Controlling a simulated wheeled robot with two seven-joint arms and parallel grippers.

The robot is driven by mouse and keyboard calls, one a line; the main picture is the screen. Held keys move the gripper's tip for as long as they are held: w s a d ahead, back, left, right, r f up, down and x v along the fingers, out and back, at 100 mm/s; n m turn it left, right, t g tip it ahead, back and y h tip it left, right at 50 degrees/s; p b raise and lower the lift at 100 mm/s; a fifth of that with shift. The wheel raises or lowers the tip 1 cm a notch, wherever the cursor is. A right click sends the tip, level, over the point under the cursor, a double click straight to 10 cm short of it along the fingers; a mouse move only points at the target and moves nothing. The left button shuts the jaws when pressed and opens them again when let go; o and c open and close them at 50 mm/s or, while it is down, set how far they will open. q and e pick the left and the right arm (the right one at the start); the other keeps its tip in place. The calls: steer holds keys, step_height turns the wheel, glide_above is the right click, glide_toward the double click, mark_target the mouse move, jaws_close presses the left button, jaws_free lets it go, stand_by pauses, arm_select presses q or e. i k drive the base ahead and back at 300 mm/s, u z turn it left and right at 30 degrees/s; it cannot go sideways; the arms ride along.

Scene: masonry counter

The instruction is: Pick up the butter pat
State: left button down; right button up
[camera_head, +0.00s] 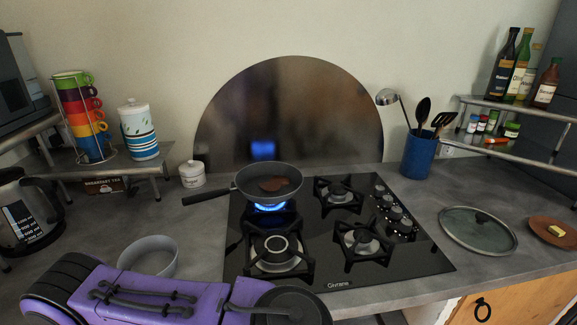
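The butter pat (556,231) is a small yellow piece. It lies on a round brown plate (540,226) at the right end of the counter. The plate is partly cut off by the picture's right edge. My purple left arm comes in at the lower left, in front of the counter, but its gripper fingers are not in view. My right gripper is not in view, and nothing of mine is seen near the butter.
A glass lid (478,232) lies just left of the plate. A pan (268,183) sits over a lit blue flame on the black hob (405,262). A blue utensil pot (418,156) and a bottle shelf (520,108) stand behind. A grey bowl (150,243) is at left.

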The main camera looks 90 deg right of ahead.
mark_target(558, 232)
steer(key=z, duration=5.1)
steer(key=k, duration=1.25)
steer(key=z, duration=1.05)
steer(key=i, duration=1)
steer(key=u, duration=0.35)
steer(key=i, duration=0.75)
steer(key=u, duration=0.8)
